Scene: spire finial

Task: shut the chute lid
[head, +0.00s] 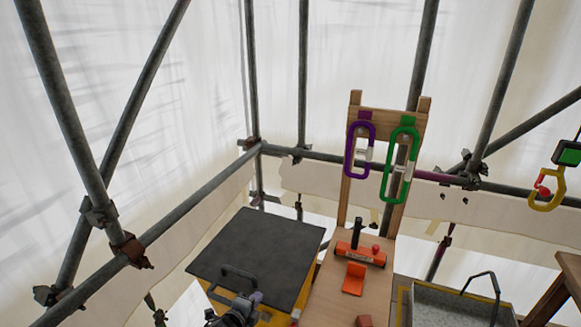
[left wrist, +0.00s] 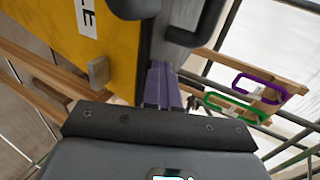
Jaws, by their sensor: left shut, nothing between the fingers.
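The chute lid (head: 262,248) is a dark grey square panel with a black handle (head: 238,277) near its front edge. It lies over the yellow chute box (head: 222,298); I cannot tell whether it sits fully flush. My left gripper (head: 256,297) is at the lid's front edge, just right of the handle. In the left wrist view its purple fingers (left wrist: 162,85) are together and empty, beside the yellow wall (left wrist: 75,45) with its white label. The dark handle (left wrist: 205,25) shows above the fingers there. My right gripper is out of view.
A wooden stand (head: 325,287) with an orange tool (head: 360,254) is right of the lid. Purple (head: 350,150) and green (head: 390,180) carabiners hang on its upright frame. A grey tray (head: 455,305) stands farther right. Scaffold poles (head: 190,213) run along the left.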

